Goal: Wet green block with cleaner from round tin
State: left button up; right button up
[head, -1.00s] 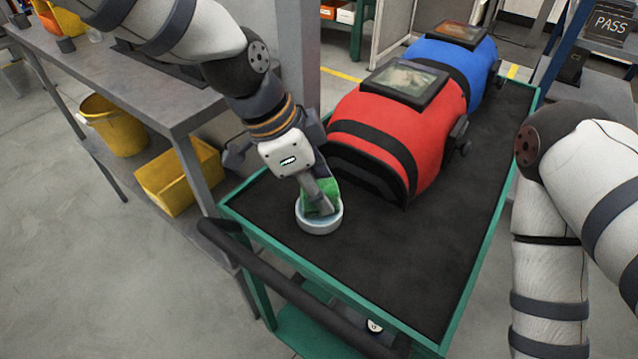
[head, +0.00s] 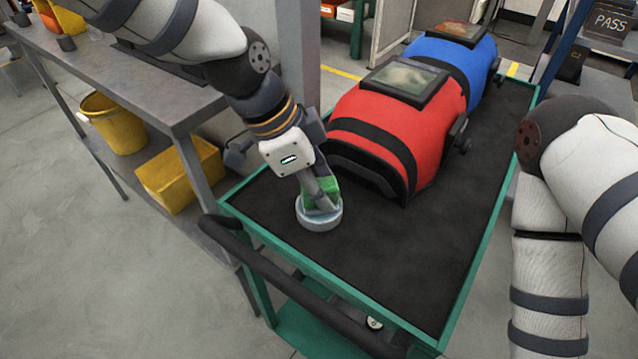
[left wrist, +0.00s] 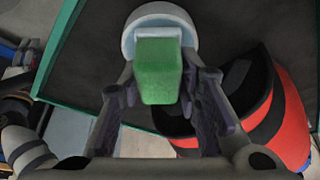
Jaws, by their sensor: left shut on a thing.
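The green block (head: 321,192) is between the fingers of my left gripper (head: 323,203), which is shut on it. The left wrist view also shows the green block (left wrist: 158,75) held between both fingers. The round tin (head: 319,224) is pale and open, and stands on the cart's dark mat near its left front corner. The block's lower end is at the tin's mouth, inside its rim as seen from the head. A pale surface shows beyond the block in the tin (left wrist: 160,12); whether the block touches it is hidden. My right gripper is out of view.
A red welding helmet (head: 391,125) and a blue one (head: 470,68) stand on the cart (head: 425,230), behind and right of the tin. A grey bench (head: 150,95) is at left, with a yellow bucket (head: 118,125) and yellow bin (head: 180,175) below. The mat's front right is clear.

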aim_at(331, 182)
pick_arm(q)
jog(key=shift+f, duration=0.1)
notch_tip(331, 182, up, 5)
jog(key=shift+p, duration=0.7)
jog(key=shift+r, duration=1.05)
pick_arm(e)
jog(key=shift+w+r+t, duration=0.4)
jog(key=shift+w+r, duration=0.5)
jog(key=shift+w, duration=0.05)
